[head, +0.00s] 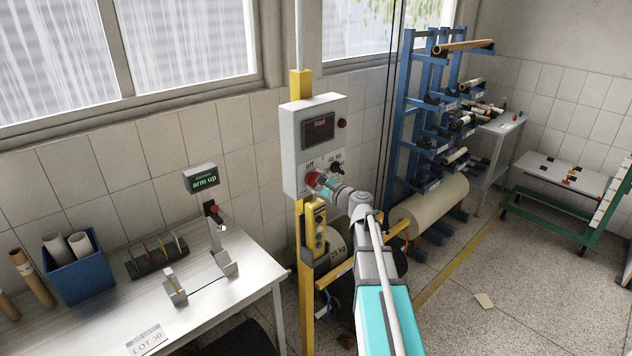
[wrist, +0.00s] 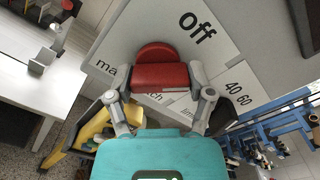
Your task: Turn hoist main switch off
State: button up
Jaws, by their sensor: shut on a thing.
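The hoist main switch is a red knob (head: 311,178) on the front of a grey control box (head: 291,152) mounted on a yellow post. In the wrist view the red knob (wrist: 160,68) sits between the two fingers of my gripper (wrist: 162,86), which is shut on it. The word "off" (wrist: 197,28) is printed on the panel above and to the right of the knob. The label below the knob is partly hidden by my gripper. In the head view my gripper (head: 322,183) reaches the box from the right and partly covers the panel.
A black dial (head: 337,169) marked 40 60 is right of the knob. A yellow pendant (head: 316,227) hangs below the box. A white table (head: 213,292) with a small display (head: 201,178) stands left. A blue rack (head: 407,115) with rolls stands right.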

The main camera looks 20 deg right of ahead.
jog(key=n, duration=0.4)
jog(key=shift+n, duration=0.3)
jog(key=n, duration=0.4)
jog(key=shift+a, duration=0.1)
jog(key=o, duration=1.1)
jog(key=shift+s, duration=0.1)
jog(key=v, duration=1.1)
jog(key=shift+s, duration=0.4)
jog(key=shift+r, duration=0.1)
